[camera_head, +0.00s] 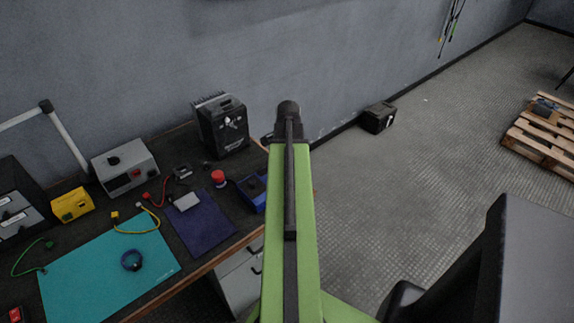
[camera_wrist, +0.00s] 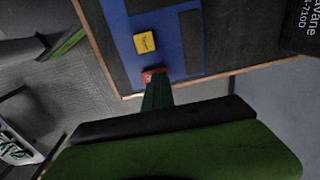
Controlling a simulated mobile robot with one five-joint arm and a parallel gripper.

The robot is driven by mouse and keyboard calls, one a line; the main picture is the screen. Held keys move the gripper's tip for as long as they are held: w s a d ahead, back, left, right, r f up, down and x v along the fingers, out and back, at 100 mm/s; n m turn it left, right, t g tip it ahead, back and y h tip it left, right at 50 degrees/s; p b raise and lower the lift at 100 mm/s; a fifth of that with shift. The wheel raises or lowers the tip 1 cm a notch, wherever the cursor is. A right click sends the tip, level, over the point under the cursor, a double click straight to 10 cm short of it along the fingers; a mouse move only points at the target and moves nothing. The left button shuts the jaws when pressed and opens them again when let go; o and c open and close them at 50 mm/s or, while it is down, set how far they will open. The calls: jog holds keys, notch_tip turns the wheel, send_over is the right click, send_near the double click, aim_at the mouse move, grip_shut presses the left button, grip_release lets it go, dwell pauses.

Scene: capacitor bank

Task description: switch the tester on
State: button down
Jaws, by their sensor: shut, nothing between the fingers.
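No label marks the tester clearly. A grey box with a black knob and a red part on its front (camera_head: 125,167) stands on the left of the bench, and a small yellow box (camera_head: 72,205) sits beside it. A black rocker-like piece with a red top (camera_head: 15,314) shows at the lower left edge. I cannot read any switch's position. My gripper (camera_wrist: 155,88) shows in the wrist view, shut and empty, over the bench edge by a blue tray (camera_wrist: 192,62). A red block (camera_wrist: 154,75) lies at its tips; contact is unclear. The arm hides the gripper in the head view.
A black unit (camera_head: 222,125) stands at the bench's back right. A red button (camera_head: 218,178), a blue mat (camera_head: 202,228) and a teal mat (camera_head: 100,275) lie before it. The wrist view shows a yellow block (camera_wrist: 147,43). Floor right of the bench is mostly clear.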

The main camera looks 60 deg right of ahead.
jog(key=shift+s+a+f, duration=0.3)
jog(key=shift+s+a, duration=0.15)
jog(key=shift+s, duration=0.2)
jog(key=shift+w+d+r+p, duration=0.1)
jog(key=shift+r+p, duration=0.15)
jog(key=shift+p, duration=0.25)
notch_tip(320, 180, up, 14)
jog(key=p, duration=1.4)
jog(key=shift+w+d, duration=0.3)
jog(key=shift+w, duration=0.1)
